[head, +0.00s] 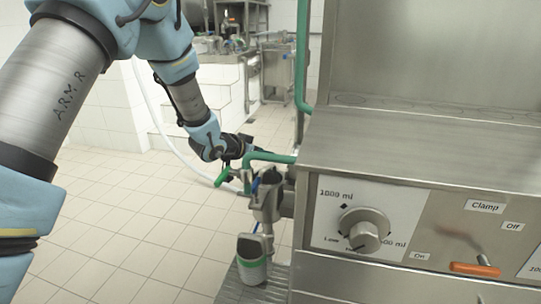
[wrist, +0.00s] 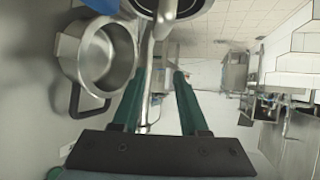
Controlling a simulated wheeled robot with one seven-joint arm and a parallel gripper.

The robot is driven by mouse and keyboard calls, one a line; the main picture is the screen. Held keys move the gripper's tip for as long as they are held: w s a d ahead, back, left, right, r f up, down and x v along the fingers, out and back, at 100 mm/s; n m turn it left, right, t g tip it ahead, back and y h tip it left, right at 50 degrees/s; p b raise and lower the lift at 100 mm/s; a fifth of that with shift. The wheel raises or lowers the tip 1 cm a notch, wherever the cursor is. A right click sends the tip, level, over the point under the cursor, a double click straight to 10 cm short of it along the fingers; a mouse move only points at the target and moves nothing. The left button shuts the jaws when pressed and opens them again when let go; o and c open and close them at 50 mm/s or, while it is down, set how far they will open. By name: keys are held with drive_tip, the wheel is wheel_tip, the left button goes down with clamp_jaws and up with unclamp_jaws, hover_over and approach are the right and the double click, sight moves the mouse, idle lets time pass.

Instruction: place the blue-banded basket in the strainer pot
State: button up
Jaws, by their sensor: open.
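My gripper (head: 238,152) is at the left side of the filling machine, close to the green pipe. In the wrist view its two green fingers (wrist: 160,78) are apart, with a metal tube showing between them and nothing gripped. A round steel pot (wrist: 108,58) with a dark handle, possibly the strainer pot, lies left of the fingers, apart from them. A steel vessel (head: 267,203) hangs beside the machine in the head view, below the gripper.
The steel machine (head: 420,150) with its dial (head: 364,230) and orange-handled clamp lever (head: 475,268) fills the right. A cup with a green band (head: 252,259) stands on the ribbed tray below the vessel. A white hose runs behind my arm. The tiled floor at left is clear.

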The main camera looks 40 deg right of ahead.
drive_tip(key=v, duration=0.6)
drive_tip(key=w+a+r+n+t+y, duration=0.1)
drive_tip(key=w+a+n+t+y, duration=0.1)
drive_tip(key=w+a, duration=0.45)
drive_tip(key=w+a+n+t+y, duration=0.2)
drive_tip(key=w+a+n, duration=0.15)
drive_tip(key=a, duration=0.55)
drive_tip(key=w+a+n+y, duration=0.1)
drive_tip(key=a+n+y, duration=0.25)
drive_tip(key=a, duration=1.25)
drive_tip(key=s+a+n+g+y, duration=0.2)
drive_tip(key=s+a+n, duration=0.1)
drive_tip(key=s+a, duration=0.4)
drive_tip(key=s+a+n+g+y, duration=0.2)
drive_tip(key=s+a, duration=0.4)
drive_tip(key=a, duration=0.6)
drive_tip(key=shift+s+a+r+n+g, duration=0.15)
drive_tip(key=shift+s+r+n+g, duration=0.15)
drive_tip(key=shift+s+r+n, duration=0.1)
